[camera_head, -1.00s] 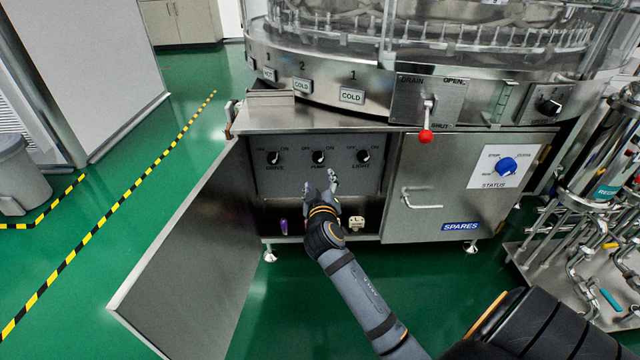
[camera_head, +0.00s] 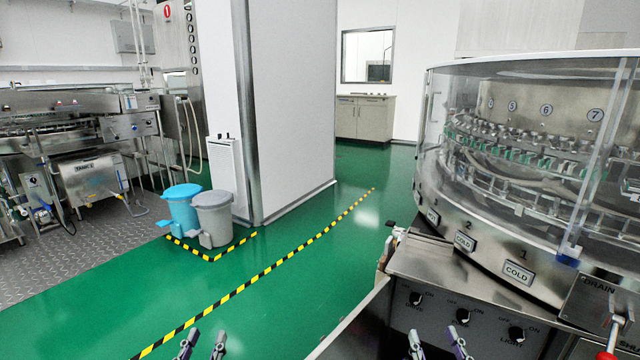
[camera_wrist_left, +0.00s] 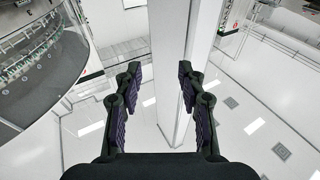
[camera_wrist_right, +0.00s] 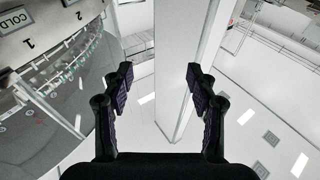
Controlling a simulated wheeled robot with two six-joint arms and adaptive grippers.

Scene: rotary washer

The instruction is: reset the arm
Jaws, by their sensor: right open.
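My left gripper (camera_head: 203,343) shows at the bottom edge of the head view, pointing up, over the green floor. Its two fingers stand apart with nothing between them, as the left wrist view (camera_wrist_left: 159,73) also shows. My right gripper (camera_head: 437,342) is at the bottom edge further right, in front of the washer's control panel (camera_head: 465,315). Its fingers are apart and empty in the right wrist view (camera_wrist_right: 159,74). Both wrist cameras face upward past the wall column toward the ceiling. The arms themselves are below the head view.
The rotary washer (camera_head: 530,160) stands at the right, with a red-knobbed drain lever (camera_head: 610,345). Its open cabinet door (camera_head: 355,325) juts out between my grippers. A blue bin (camera_head: 180,208) and a grey bin (camera_head: 214,217) stand at left. The green floor between is clear.

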